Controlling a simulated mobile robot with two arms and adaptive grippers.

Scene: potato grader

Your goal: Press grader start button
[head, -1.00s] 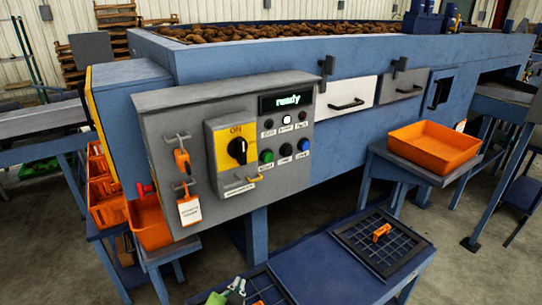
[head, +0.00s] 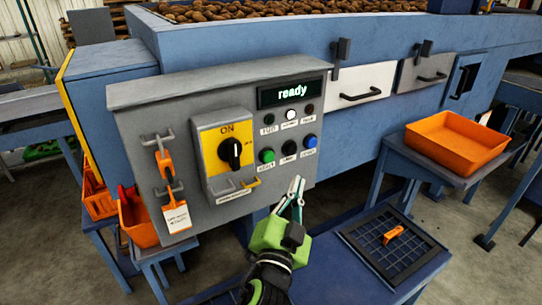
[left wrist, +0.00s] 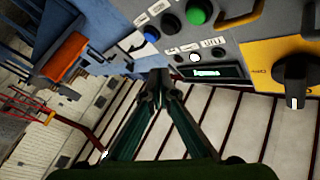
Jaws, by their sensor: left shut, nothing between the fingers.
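The grey control panel (head: 190,110) stands ahead, its display (head: 293,93) reading "ready". The green start button (head: 267,155) is lower left in a row with a black button (head: 289,147) and a blue one (head: 310,142). My left gripper (head: 297,184) is shut and empty, below the black button and right of the start button in the head view. In the left wrist view, which shows the panel upside down, the green button (left wrist: 196,16) is clear of the shut fingertips (left wrist: 158,82). Contact with the panel cannot be told. My right gripper is out of view.
A yellow-backed rotary switch (head: 234,152) points to ON, with a small handle below. An orange lockout tag (head: 176,216) hangs at the panel's left. An orange tray (head: 458,115) stands right; an orange item (head: 394,233) lies on a grid on the blue table.

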